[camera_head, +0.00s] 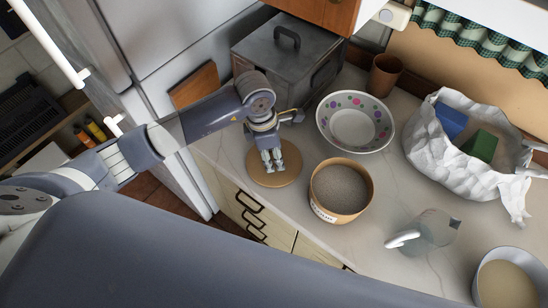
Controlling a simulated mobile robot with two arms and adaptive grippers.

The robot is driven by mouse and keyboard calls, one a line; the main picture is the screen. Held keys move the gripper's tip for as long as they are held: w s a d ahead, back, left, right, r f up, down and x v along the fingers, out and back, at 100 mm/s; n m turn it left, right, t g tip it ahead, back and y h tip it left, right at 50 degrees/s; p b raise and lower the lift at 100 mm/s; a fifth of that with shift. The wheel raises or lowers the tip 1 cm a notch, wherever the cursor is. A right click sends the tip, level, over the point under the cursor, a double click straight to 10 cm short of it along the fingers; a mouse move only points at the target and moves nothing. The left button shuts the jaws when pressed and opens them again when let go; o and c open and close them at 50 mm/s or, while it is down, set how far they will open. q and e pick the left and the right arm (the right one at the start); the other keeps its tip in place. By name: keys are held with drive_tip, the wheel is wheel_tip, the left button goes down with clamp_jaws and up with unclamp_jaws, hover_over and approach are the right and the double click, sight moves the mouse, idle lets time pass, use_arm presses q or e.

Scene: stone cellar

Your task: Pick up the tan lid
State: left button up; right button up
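The tan lid (286,180) is a flat round disc lying on the pale countertop near its front edge, left of the sand-filled tub. My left gripper (272,165) comes in from the left and points down over the lid, its fingers hiding part of it. The fingertips are at or just above the lid. The fingers are close together, and whether they grip anything or touch the lid is unclear. My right gripper is not in view.
A tan tub (338,211) of grey grains, a dotted bowl (383,137), a grey metal box (262,58), a brown cup (385,75), a clear jug (432,230), a white bag (440,160) with blue and green blocks and a pan (490,262) crowd the counter (385,190).

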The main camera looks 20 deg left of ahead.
use_arm(q)
drive_tip(key=c, duration=0.9)
drive_tip(key=shift+r, duration=0.15)
